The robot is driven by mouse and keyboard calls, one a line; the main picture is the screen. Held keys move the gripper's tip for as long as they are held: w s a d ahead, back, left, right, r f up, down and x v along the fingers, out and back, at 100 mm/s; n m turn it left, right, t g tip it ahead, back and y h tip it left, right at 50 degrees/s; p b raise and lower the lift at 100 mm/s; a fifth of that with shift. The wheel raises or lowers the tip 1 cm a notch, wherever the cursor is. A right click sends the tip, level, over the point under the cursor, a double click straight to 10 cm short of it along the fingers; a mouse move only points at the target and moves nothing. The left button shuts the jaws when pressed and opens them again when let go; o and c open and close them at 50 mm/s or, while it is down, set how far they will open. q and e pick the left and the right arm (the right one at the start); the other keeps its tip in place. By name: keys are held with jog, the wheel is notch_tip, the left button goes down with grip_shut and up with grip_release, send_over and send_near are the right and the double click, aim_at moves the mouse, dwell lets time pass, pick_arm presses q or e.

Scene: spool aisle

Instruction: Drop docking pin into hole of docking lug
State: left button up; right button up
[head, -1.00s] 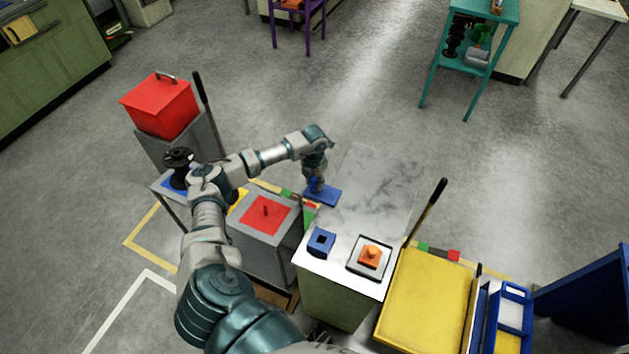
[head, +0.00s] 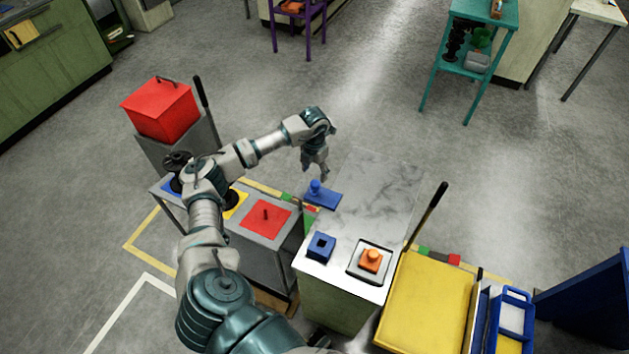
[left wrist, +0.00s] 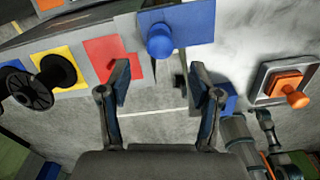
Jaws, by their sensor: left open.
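The blue docking pin (head: 315,187) stands upright with its rounded knob on top, at the left part of a flat blue plate, the docking lug (head: 328,198). The lug lies at the left edge of the marble-topped table. In the left wrist view the pin's knob (left wrist: 160,41) covers the hole, and the lug (left wrist: 196,22) spreads around it. How deep the pin sits I cannot tell. My left gripper (head: 321,173) is open and empty, just above and apart from the pin. Its fingers frame the space below the knob in the wrist view (left wrist: 160,78). My right gripper is not seen.
A blue block with a square hole (head: 321,246) and an orange knobbed piece (head: 370,259) are on the table (head: 376,195). A grey cart with a red pad (head: 266,215) is to the left, with a black spool (head: 178,163) beyond. A yellow cart (head: 425,300) is at right.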

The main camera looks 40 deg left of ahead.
pick_arm(q)
jog(key=shift+r, duration=1.85)
